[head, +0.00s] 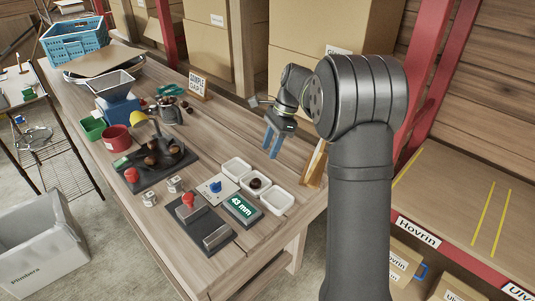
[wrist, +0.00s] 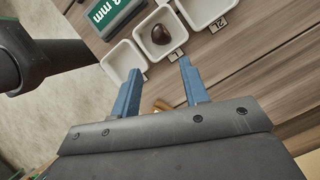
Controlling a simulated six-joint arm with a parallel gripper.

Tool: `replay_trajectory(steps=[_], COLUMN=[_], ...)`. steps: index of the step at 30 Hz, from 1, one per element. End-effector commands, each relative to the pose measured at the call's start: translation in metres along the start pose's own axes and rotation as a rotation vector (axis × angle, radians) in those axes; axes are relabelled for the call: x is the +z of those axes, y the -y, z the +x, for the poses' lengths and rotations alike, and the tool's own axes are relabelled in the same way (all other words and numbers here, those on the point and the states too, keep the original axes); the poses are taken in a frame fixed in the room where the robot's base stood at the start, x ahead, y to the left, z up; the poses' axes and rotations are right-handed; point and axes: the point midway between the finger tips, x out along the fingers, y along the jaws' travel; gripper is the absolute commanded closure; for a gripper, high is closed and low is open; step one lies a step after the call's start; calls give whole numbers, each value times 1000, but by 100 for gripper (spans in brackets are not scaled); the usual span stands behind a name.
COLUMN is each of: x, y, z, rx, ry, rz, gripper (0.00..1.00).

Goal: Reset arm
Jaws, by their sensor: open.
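My gripper (head: 271,138) has two blue fingers that stand apart with nothing between them. In the head view it hangs above the wooden table, behind the row of white trays. In the wrist view, my gripper (wrist: 160,75) shows its open fingers pointing toward the trays. One dark brown chestnut (wrist: 161,34) lies in the middle white tray (wrist: 147,50); the chestnut also shows in the head view (head: 256,183). The other two trays look empty.
A green display (head: 243,208) reading "43 mm" stands beside the trays. A dark tray with chestnuts (head: 152,160), a red-knobbed device (head: 188,200), a red pot (head: 117,138) and a sign (head: 198,84) stand on the table. Cardboard boxes (head: 335,30) stand behind it.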

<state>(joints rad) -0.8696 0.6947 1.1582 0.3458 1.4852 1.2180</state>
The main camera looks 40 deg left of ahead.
Motion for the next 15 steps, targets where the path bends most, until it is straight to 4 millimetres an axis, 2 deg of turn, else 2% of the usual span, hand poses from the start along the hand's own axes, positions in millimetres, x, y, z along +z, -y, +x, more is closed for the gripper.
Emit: replay_trajectory(steps=[10, 15], x=[0, 0], y=[0, 0], z=[0, 12], rx=[0, 1], ry=[0, 1], rz=[0, 0], gripper=[59, 59])
